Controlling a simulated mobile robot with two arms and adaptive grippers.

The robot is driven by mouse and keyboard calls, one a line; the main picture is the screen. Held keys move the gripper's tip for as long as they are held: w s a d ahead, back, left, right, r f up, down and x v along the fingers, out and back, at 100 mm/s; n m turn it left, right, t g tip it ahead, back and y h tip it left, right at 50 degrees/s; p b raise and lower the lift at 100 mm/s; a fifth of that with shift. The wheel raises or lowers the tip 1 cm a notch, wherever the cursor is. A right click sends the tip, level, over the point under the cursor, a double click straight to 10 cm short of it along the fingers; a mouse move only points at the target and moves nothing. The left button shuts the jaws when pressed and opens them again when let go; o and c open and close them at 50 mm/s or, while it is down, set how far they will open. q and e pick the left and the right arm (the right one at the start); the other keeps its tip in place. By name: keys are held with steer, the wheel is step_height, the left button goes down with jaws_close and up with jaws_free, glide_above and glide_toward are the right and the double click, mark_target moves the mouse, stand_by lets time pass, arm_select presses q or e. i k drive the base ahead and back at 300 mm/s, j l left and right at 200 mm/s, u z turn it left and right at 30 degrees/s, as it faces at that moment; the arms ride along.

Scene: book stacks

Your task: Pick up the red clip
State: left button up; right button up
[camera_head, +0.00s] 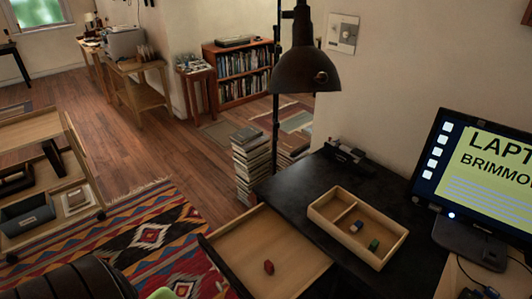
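A small red object (268,267), which looks like the red clip, lies in the pulled-out wooden drawer (236,251) at the bottom middle of the head view. It lies on the drawer's bare floor, apart from the walls, with nothing else seen near it. The drawer juts out to the left of the black desk (298,178). Neither of my grippers can be made out in this view.
A black lamp (303,70) hangs above the desk. A monitor (478,165) stands at right. Book stacks (251,165) stand behind the drawer.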

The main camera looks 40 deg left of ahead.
mark_target(268, 267)
steer(key=u, duration=1.15)
steer(key=k, duration=0.05)
